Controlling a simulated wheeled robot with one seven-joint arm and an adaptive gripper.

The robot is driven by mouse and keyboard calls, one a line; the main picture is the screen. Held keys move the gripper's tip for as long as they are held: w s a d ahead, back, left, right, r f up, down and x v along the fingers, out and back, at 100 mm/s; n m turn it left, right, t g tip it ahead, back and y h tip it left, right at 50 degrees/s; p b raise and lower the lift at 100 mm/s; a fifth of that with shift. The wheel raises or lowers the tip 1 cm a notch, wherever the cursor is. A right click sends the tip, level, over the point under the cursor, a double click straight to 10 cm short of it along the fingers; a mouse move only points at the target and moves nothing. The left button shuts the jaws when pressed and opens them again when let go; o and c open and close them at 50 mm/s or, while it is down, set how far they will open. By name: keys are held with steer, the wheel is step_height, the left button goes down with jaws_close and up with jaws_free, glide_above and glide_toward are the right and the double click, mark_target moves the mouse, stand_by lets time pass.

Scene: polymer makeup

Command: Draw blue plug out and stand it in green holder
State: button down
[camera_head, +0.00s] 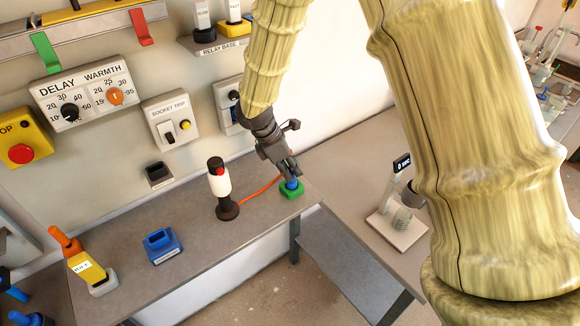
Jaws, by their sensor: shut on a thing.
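The blue plug (292,184) is at the right end of the grey bench, between my fingertips and the green holder. My gripper (291,175) points down and is shut on the plug. The green holder (291,192) sits on the bench directly under it. The plug's lower end is at the holder's opening; I cannot tell how deep it sits. My fingers hide the plug's upper part.
An orange cable (262,190) runs from near a white and black post (220,187) toward the holder. A blue open block (162,245) and a yellow block (88,268) stand left on the bench (195,265). A wall with switch panels is behind; a scale (397,225) stands right.

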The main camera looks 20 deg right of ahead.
steer(key=shift+f, duration=0.3)
steer(key=c, duration=1.3)
jaws_free()
steer(key=shift+o, duration=0.2)
steer(key=shift+r, duration=0.1)
steer(key=v, duration=1.1)
steer(key=shift+a+r, duration=0.2)
steer(key=shift+r, duration=0.15)
